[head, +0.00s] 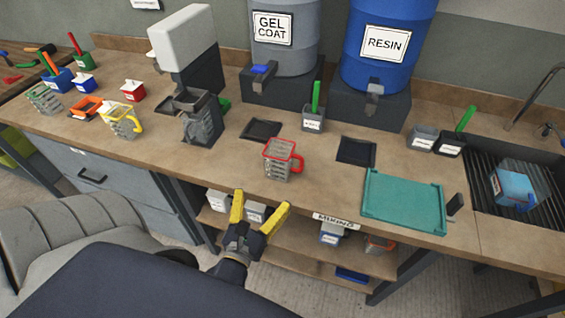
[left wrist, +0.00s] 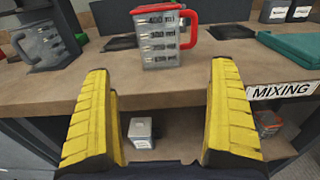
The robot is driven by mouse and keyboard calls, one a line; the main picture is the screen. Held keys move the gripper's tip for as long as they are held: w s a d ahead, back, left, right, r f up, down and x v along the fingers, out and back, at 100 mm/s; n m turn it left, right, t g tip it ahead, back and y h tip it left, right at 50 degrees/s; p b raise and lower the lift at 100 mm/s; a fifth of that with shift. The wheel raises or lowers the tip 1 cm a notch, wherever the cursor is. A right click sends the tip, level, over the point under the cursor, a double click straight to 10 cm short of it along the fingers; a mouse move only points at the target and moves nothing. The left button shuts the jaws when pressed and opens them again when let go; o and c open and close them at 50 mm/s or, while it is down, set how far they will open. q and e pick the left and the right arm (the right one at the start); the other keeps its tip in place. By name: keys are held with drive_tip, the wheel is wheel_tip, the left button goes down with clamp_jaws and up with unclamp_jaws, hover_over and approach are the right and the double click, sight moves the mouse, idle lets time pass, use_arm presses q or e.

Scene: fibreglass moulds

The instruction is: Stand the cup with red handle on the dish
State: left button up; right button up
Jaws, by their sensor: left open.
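The clear measuring cup with red rim and red handle (head: 278,162) stands upright on the bench near its front edge. In the left wrist view the cup (left wrist: 160,35) is ahead, its handle on the right. Two flat black square dishes lie near it: one behind-left (head: 262,130), one to the right (head: 356,151); I cannot tell which is the task's dish. Both look empty. My left gripper (head: 262,200) is open and empty in front of the bench edge, short of the cup. Its yellow fingers (left wrist: 160,72) are wide apart. My right gripper is not in view.
A teal tray (head: 403,203) lies right of the dishes. A grey container with a green handle (head: 313,120) stands between the dishes. A dispenser (head: 195,115) and a yellow-handled cup (head: 122,121) are left. Shelves with small containers (head: 331,234) sit below the bench.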

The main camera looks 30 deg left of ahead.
sight(275, 172)
use_arm(q)
drive_tip(key=shift+x, duration=6.05)
drive_tip(key=c, duration=1.4)
